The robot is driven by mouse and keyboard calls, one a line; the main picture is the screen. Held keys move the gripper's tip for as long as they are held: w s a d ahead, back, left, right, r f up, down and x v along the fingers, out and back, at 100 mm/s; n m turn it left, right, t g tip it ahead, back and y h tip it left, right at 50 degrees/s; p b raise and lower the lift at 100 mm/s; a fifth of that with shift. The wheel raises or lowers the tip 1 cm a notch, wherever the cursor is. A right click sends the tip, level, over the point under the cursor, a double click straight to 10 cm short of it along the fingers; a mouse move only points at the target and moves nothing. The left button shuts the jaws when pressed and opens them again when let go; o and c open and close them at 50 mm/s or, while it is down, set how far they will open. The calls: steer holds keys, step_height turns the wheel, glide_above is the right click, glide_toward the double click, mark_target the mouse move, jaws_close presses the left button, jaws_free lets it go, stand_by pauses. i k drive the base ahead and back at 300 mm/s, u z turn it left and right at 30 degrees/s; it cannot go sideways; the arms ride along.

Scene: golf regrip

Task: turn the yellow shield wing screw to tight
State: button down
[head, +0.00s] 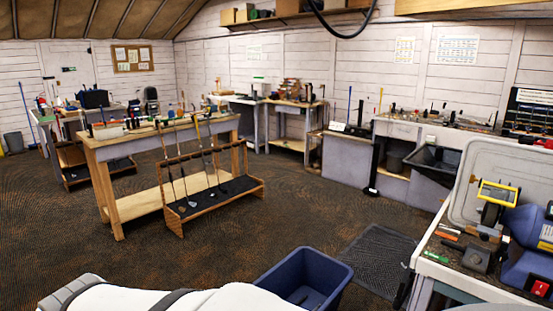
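A yellow-framed shield (497,193) stands at the right edge of the head view, above the bench. It is mounted by a blue grinder-like machine (524,236) on a light bench top. The wing screw is too small to make out, so I cannot tell how it is turned. A white and grey part of my own arm or body shows along the bottom edge. My gripper's fingers are not in view.
A blue bin (305,278) stands on the floor just left of the grinder bench (470,288). A dark mat (375,258) lies behind it. A wooden workbench (110,150) and a club rack (215,208) stand at centre left. The carpet between is open.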

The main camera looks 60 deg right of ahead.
mark_target(472, 179)
steer(key=z, duration=3.5)
steer(key=i, duration=1)
steer(key=z, duration=0.6)
steer(key=k, duration=1.25)
steer(key=u, duration=0.25)
